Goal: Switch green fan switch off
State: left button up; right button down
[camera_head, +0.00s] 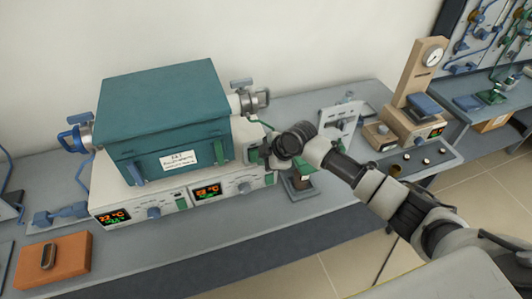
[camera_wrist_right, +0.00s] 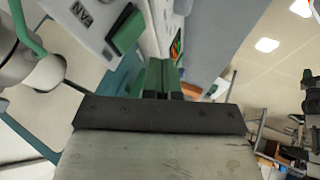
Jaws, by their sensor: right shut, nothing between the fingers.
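The teal muffle furnace (camera_head: 160,110) sits on a white control base (camera_head: 125,212) on the grey bench. In the right wrist view, a green switch (camera_wrist_right: 127,32) stands beside upside-down lettering that appears to read FAN, on a pale panel. My right gripper (camera_head: 256,156) is at the right front of the furnace, beside the white panel there. Its fingers (camera_wrist_right: 160,76) are shut and empty, close to the green switch; I cannot tell whether they touch it. The switch's on or off position is not clear. My left gripper is not in view.
Two lit displays (camera_head: 114,215) (camera_head: 207,190) and several knobs are on the base's front. An orange block (camera_head: 55,262) lies at the left. A beige balance-like device (camera_head: 415,95) stands to the right. The bench front is mostly clear.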

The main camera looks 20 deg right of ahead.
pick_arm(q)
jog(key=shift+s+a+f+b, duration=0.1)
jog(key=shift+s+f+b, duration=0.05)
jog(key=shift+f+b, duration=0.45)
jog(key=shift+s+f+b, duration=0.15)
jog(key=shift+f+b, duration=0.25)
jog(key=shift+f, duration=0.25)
pick_arm(e)
jog(key=w+r+v, duration=0.1)
jog(key=v, duration=0.8)
jog(key=shift+w+d+r, duration=0.15)
jog(key=shift+w+r, duration=0.05)
jog(key=shift+w, duration=0.1)
